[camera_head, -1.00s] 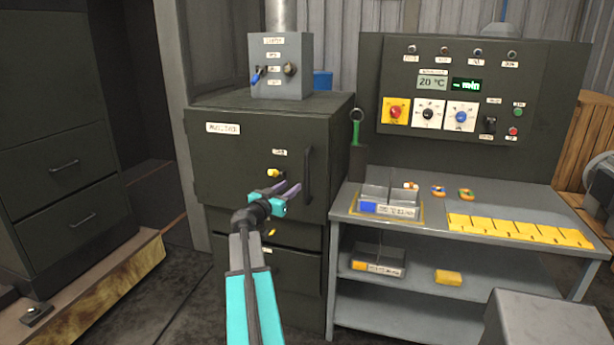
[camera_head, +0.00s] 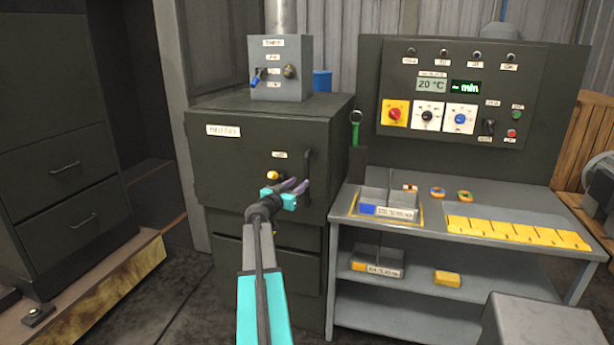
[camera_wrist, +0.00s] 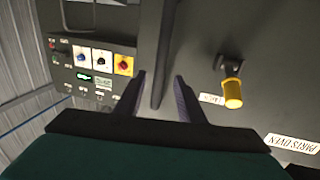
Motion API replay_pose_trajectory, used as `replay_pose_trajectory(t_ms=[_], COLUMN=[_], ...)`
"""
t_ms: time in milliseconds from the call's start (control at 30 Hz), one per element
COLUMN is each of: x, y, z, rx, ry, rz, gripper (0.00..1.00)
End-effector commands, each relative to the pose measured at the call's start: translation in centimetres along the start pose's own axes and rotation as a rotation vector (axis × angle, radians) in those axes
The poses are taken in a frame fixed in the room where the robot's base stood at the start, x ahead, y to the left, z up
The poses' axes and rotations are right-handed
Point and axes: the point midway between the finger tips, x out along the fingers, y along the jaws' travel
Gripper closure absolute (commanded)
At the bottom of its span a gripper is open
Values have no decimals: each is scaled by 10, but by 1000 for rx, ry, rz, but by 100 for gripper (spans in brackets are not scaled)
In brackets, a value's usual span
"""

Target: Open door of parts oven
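The parts oven (camera_head: 215,165) is a dark grey cabinet, and its upper door is closed. A dark vertical bar handle (camera_head: 307,165) is on the right side of the door. My gripper (camera_head: 302,187) is at the lower part of this handle. In the wrist view my gripper (camera_wrist: 159,88) is open, and the handle (camera_wrist: 163,55) runs between the lines of its two fingers, with a gap on each side. I cannot tell how deep the bar sits between the fingertips. A yellow-tipped knob (camera_wrist: 232,92) is on the door beside the fingers; it also shows in the head view (camera_head: 272,175).
A grey control box (camera_head: 281,70) with a pipe stands on the oven. To the right is a workbench (camera_head: 470,255) with a tray (camera_head: 385,205), a yellow strip (camera_head: 515,232) and a control panel (camera_head: 455,95). A drawer cabinet (camera_head: 60,200) stands left. Floor before the oven is clear.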

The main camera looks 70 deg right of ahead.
Motion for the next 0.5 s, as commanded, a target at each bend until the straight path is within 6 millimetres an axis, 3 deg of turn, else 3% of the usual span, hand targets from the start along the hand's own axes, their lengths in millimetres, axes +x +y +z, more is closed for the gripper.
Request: replay_pose_trajectory(t_ms=[500], x=[54], y=[-1], z=[-2], rx=[0], ry=[0], rz=[0], gripper=[64])
